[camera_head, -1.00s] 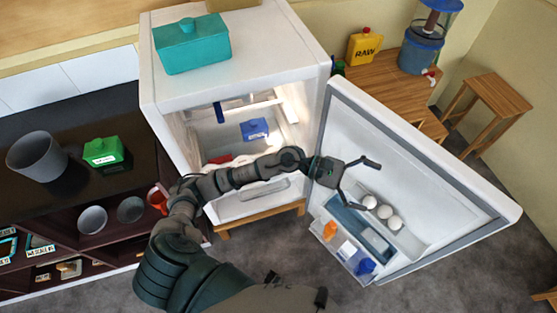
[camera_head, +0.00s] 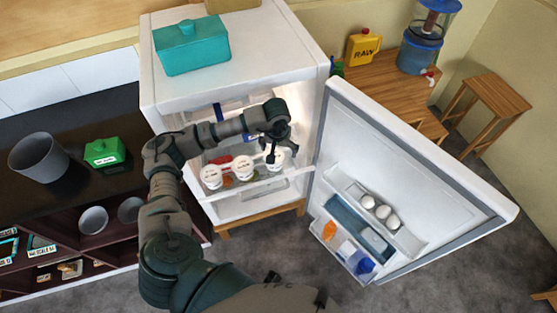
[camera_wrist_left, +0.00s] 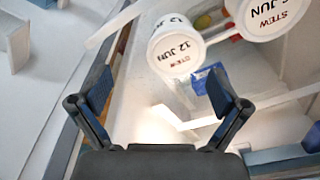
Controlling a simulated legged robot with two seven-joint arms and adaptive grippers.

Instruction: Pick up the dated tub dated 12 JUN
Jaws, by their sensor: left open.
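In the left wrist view a white round tub (camera_wrist_left: 175,45) has a lid reading "STEW 12 JUN". It is just beyond my left gripper (camera_wrist_left: 160,88), which is open with nothing between its fingers. A second stew tub (camera_wrist_left: 268,15) is beside it, its date partly cut off. In the head view several white-lidded tubs stand in a row on a fridge shelf. My left gripper (camera_head: 277,146) is over the rightmost tub (camera_head: 277,160), partly hiding it. The lids are too small to read there. My right gripper is not in view.
The white fridge (camera_head: 240,80) stands open, its door (camera_head: 410,150) swung right, with eggs and bottles in the door racks. A teal box (camera_head: 191,45) is on top. A blue tub (camera_wrist_left: 210,80) lies deeper inside. The dark counter (camera_head: 60,120) is at left.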

